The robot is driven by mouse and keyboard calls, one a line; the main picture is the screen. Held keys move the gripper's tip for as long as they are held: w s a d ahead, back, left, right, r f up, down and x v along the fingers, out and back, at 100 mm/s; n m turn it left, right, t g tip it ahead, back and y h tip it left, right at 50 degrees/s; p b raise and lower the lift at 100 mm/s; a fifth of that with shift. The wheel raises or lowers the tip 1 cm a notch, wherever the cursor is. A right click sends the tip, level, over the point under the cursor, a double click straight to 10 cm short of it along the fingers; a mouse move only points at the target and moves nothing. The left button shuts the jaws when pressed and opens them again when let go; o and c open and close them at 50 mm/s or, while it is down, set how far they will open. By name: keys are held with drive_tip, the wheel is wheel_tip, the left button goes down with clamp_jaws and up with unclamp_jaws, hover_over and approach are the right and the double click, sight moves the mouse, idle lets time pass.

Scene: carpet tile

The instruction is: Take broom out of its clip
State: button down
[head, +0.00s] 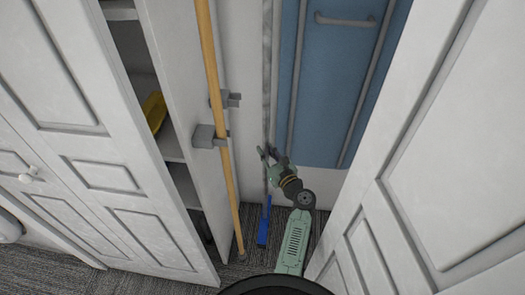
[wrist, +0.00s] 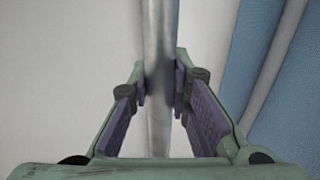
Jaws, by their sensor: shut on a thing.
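A grey-handled broom (head: 267,80) with a blue head (head: 262,226) stands nearly upright by the white back wall, its head at the carpet. My gripper (head: 268,154) is at the lower part of this grey handle. In the wrist view, the handle (wrist: 159,35) runs between the fingers of my gripper (wrist: 159,88), which is shut on it. No clip shows on the grey handle; its top is out of view. A wooden pole (head: 213,80) to the left passes through grey clips (head: 205,136) on the white side panel.
A blue panel (head: 335,80) with grey rails is just right of the broom. White panelled doors stand at left and right (head: 450,150), leaving a narrow gap for my arm. Shelves with a yellow thing (head: 153,111) are at left. Carpet (head: 60,272) shows at the lower left.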

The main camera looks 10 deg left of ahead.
drive_tip(key=shift+r, duration=0.25)
drive_tip(key=s+f+p, duration=0.1)
drive_tip(key=s, duration=2.3)
drive_tip(key=shift+s+d+p, duration=0.35)
drive_tip(key=shift+w, duration=0.1)
drive_tip(key=w, duration=1.1)
drive_tip(key=shift+a+r+p, duration=0.25)
drive_tip(key=shift+p, duration=0.05)
drive_tip(key=shift+f, duration=0.1)
